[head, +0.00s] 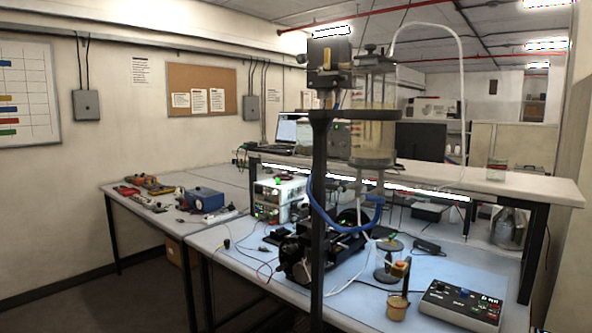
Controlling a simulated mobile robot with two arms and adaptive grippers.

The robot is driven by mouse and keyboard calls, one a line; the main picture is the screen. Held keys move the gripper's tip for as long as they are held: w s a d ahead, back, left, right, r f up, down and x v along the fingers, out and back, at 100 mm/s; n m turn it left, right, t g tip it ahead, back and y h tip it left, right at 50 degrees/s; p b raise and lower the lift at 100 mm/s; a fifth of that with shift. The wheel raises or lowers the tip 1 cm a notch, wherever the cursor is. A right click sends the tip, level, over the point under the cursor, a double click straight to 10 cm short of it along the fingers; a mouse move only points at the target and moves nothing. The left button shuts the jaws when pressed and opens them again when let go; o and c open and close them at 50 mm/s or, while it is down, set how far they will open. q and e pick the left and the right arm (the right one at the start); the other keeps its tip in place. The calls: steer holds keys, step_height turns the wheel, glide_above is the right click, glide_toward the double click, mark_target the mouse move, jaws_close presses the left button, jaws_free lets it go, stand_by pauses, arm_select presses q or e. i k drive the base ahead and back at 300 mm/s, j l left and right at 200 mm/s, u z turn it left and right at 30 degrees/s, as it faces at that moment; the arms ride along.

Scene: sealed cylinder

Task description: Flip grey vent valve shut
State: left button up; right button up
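A clear sealed cylinder (374,92) with dark end plates stands upright at the centre right in the head view. A small dark grey fitting (370,49) sits on its top plate and may be the grey vent valve. It is too small to tell whether its handle is open or shut. A pale tube (461,70) arches from near the cylinder's top to the right and down. Neither of my grippers shows in this view.
A dark post (319,210) with a box stands just left of the cylinder. A blue hose (330,221) loops below. A control box (461,304), small cup (397,307) and dark pump-like machine (297,258) crowd the blue-topped bench (225,236). Tools lie on the left bench.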

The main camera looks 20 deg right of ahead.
mark_target(369, 62)
steer(key=z, duration=1.2)
